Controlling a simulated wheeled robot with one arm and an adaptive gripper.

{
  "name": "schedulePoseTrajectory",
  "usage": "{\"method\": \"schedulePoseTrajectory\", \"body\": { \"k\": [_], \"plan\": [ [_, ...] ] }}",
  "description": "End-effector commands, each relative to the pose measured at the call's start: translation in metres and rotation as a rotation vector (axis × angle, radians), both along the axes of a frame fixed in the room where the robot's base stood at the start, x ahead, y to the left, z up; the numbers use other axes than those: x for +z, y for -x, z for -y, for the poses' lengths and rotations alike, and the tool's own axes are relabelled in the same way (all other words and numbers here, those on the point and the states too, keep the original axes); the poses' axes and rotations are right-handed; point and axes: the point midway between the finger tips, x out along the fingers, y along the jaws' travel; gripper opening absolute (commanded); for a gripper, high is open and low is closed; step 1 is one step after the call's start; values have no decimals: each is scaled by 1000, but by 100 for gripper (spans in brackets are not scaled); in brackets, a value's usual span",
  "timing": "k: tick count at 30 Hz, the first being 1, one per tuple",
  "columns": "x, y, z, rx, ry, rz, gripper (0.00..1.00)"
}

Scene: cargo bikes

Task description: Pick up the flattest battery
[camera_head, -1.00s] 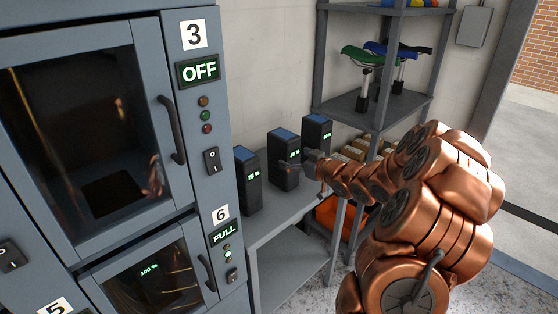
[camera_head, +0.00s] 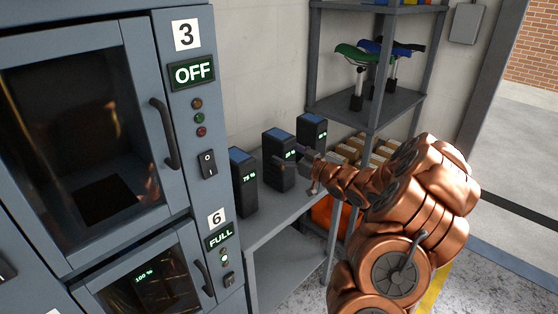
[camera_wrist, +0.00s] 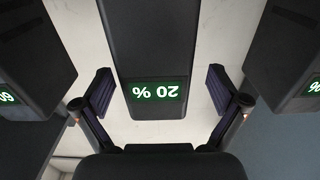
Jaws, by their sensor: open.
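Three black batteries with blue tops stand upright in a row on a grey shelf. The left battery (camera_head: 243,185) reads 75 %. The middle battery (camera_head: 278,172) is partly covered by my gripper (camera_head: 290,161); its display shows upside down as 20 % in the wrist view (camera_wrist: 155,45).
A charging cabinet (camera_head: 205,110) stands at left, with door 3 marked OFF and door 6 marked FULL, showing 100 % inside. A grey rack (camera_head: 385,105) with bike saddles stands behind the arm, boxes below. The shelf top (camera_head: 270,212) is bare in front of the batteries.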

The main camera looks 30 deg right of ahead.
Motion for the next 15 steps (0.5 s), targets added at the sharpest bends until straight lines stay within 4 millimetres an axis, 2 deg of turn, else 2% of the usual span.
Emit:
{"method": "schedulePoseTrajectory", "body": {
  "k": [9, 15],
  "plan": [
    [4, -31, -3, -1, 2, -1, 97],
    [2, -40, -5, -2, 2, -3, 97]
  ]
}}
